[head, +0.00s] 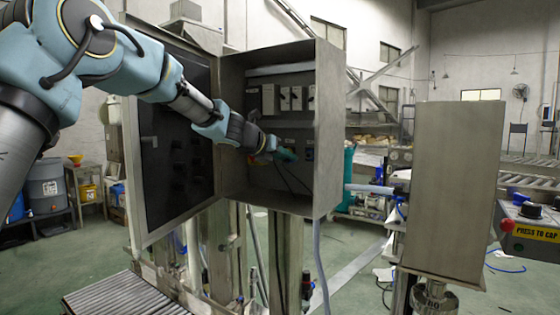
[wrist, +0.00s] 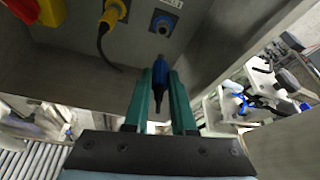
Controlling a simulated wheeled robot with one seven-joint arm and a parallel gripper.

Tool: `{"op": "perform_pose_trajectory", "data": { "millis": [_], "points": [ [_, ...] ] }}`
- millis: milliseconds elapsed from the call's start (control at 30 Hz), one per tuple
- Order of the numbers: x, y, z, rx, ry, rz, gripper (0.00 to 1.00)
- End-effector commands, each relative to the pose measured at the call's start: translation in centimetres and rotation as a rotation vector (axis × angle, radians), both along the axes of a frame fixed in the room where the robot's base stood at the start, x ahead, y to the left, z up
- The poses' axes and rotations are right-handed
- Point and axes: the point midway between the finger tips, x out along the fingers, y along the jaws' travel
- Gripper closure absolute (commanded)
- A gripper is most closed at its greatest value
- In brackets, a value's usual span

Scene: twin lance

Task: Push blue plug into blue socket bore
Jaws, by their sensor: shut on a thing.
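The blue plug (wrist: 158,78) is held between the green fingers of my gripper (wrist: 160,90) in the wrist view. It points toward the back panel of the cabinet. The blue socket (wrist: 163,23) is a round dark bore in a blue-rimmed plate on that panel, straight ahead of the plug and apart from it. In the head view my gripper (head: 284,155) is inside the open cabinet, near the panel's lower part. The blue socket (head: 309,154) shows there just right of the gripper. The plug is too small to make out in the head view.
A yellow plug with a black cable (wrist: 108,22) sits in the panel left of the blue socket. A red and yellow part (wrist: 45,10) is farther left. The cabinet's side wall (wrist: 225,45) stands close on the right. The cabinet door (head: 175,150) is open on the left.

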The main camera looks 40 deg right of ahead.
Motion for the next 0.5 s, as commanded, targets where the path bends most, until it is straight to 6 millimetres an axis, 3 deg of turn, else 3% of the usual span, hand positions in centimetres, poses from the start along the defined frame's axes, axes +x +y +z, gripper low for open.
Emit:
{"op": "perform_pose_trajectory", "data": {
  "millis": [233, 500],
  "points": [
    [0.2, -0.4, 0.1, 0.001, 0.000, 0.001, 1.00],
    [0.8, -2.7, 0.3, 0.001, 0.000, 0.001, 1.00]
  ]
}}
